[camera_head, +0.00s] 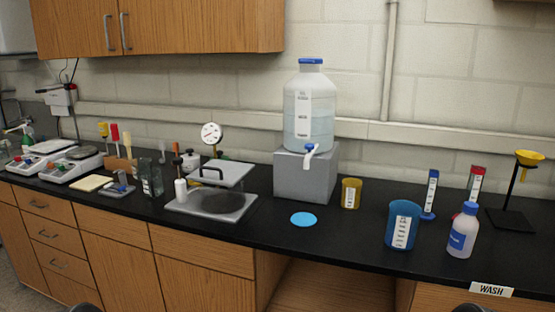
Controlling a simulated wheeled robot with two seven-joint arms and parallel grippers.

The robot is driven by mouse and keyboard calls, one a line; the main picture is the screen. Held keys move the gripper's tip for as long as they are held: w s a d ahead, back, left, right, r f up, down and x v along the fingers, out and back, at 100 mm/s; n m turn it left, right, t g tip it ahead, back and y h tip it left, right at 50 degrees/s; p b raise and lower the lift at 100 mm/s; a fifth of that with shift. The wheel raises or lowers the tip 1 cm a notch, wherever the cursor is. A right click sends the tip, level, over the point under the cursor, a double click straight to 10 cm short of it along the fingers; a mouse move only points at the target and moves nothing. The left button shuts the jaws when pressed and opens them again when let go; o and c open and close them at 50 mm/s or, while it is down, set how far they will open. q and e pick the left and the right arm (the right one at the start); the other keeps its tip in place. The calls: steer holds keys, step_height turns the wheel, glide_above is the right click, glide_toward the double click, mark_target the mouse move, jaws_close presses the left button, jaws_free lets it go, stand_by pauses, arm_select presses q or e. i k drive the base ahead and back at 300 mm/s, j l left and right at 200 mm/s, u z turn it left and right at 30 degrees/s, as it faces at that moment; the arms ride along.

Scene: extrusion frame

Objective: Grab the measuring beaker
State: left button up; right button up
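A blue beaker (402,228) with a white graduated label stands upright on the black counter, right of centre and near the front edge. A smaller yellow beaker (351,193), also with a white scale, stands farther back to its left. Both carry markings, so I cannot tell from the picture alone which one is the measuring beaker. Neither gripper is in view. Only dark rounded shapes show at the bottom edge, lower left and lower right, and nothing touches the beakers.
A white-and-blue wash bottle (462,230) stands close right of the blue beaker. Graduated cylinders (430,194) and a funnel stand (513,200) are behind. A large carboy (309,110) sits on a grey block (306,176). A blue disc (303,219) lies on the counter; the space around it is clear.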

mark_target(404, 216)
steer(key=z, duration=1.9)
steer(key=i+j, duration=0.3)
steer(key=i, duration=0.2)
steer(key=i+j, duration=0.35)
steer(key=i, duration=0.15)
steer(key=k+l+z, duration=0.2)
steer(key=i+j+u, duration=0.2)
